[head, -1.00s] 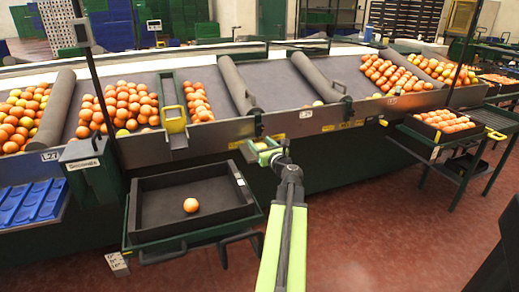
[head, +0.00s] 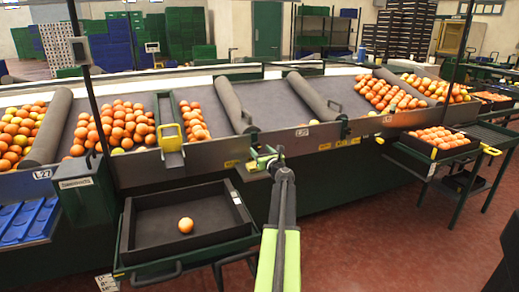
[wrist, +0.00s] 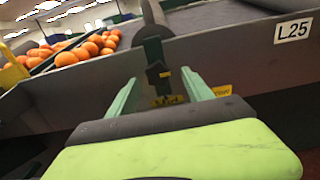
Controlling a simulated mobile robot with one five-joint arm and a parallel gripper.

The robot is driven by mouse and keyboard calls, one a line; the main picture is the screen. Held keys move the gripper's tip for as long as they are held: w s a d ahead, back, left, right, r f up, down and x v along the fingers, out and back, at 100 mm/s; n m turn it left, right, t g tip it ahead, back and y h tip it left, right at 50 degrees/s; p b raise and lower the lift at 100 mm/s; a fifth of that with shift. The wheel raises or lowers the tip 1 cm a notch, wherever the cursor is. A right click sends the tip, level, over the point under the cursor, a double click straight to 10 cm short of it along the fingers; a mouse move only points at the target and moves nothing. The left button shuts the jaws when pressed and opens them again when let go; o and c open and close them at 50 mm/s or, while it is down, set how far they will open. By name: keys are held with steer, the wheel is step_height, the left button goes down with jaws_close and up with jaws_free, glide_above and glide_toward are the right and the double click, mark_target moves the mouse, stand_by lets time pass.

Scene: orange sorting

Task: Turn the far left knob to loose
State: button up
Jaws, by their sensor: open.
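My gripper (head: 265,157) is in front of the sorting table's front panel, below the lower end of a dark padded divider bar (head: 235,103). In the wrist view its two pale green fingers (wrist: 160,85) are apart, with nothing held between them. A dark clamp-like knob (wrist: 155,55) at that bar's end shows above and between the fingertips; I cannot tell whether they touch it. The leftmost divider bar (head: 48,127) ends above the label L27, and no knob can be made out there. I cannot read any knob's setting.
A dark tray (head: 150,245) with one orange (head: 186,225) stands low at the left. A green box (head: 82,190) hangs from the panel's left part. Oranges (head: 118,125) lie on the sloped table. A cart (head: 455,165) stands right; red floor is clear between.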

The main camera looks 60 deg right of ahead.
mark_target(256, 146)
steer(key=shift+x, duration=1.45)
